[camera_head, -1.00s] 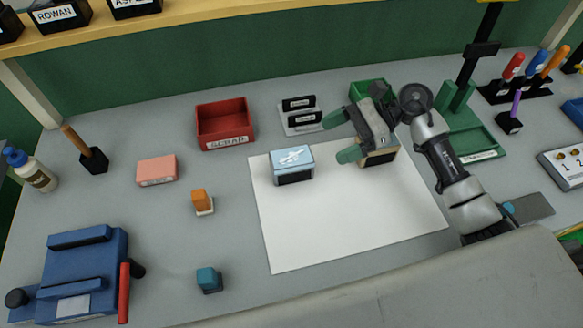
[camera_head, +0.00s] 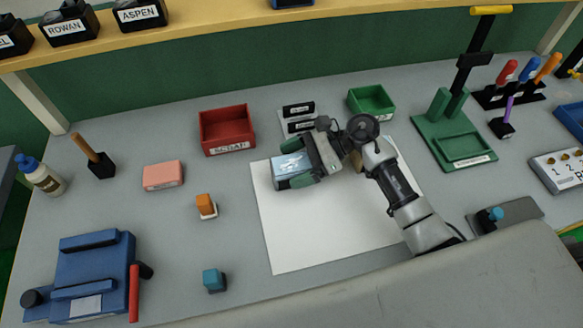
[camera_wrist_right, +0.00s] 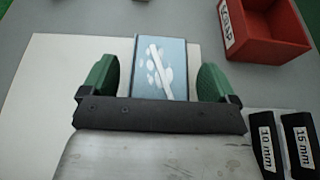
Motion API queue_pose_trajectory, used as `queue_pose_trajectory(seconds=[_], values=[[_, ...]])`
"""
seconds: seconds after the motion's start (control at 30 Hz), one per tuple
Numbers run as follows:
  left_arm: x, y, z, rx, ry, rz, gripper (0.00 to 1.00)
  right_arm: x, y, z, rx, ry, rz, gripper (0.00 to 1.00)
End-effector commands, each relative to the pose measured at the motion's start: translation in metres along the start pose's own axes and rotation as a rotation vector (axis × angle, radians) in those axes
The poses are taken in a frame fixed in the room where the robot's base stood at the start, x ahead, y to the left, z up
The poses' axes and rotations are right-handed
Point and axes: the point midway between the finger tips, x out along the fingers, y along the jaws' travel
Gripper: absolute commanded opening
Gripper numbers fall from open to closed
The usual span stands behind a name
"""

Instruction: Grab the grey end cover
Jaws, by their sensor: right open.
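A small box with a light blue top and a pale clip picture (camera_head: 287,165) sits on the white sheet (camera_head: 310,235). My right gripper (camera_head: 300,166) is at this box, partly covering it in the head view. In the right wrist view, its two green fingers (camera_wrist_right: 157,75) are open, one on each side of the box (camera_wrist_right: 158,70), with a gap to each. I cannot pick out a grey end cover for certain; the box's inside does not show. My left gripper is not in view.
A red scrap bin (camera_head: 227,131), black labelled blocks (camera_head: 299,111) and a green bin (camera_head: 371,101) stand behind. An orange piece (camera_head: 206,205), a teal piece (camera_head: 213,279) and a blue fixture (camera_head: 88,275) are to the left. The sheet's front part is clear.

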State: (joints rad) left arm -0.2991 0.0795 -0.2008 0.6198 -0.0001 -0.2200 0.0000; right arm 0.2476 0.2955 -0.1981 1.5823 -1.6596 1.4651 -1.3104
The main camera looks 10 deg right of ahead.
Motion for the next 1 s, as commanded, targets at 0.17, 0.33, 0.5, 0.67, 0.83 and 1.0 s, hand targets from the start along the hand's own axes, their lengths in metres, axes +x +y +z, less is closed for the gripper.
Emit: queue_pose_trajectory(seconds=[0.17,0.33,0.5,0.67,0.83,1.0], values=[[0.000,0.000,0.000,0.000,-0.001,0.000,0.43,0.000,0.000,0.000,0.000,0.000,0.000,0.71],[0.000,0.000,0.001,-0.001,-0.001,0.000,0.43,-0.001,0.000,0.000,0.000,0.000,0.000,0.45],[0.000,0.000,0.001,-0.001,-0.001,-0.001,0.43,-0.001,0.000,0.001,-0.001,-0.001,0.000,0.33],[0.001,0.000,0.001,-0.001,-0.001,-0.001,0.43,-0.001,0.000,0.001,-0.002,-0.001,-0.001,0.33],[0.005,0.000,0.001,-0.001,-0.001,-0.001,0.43,-0.005,-0.001,0.009,-0.005,0.001,-0.001,0.33],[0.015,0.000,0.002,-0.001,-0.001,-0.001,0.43,-0.015,-0.001,0.033,-0.010,0.002,-0.002,0.33]])
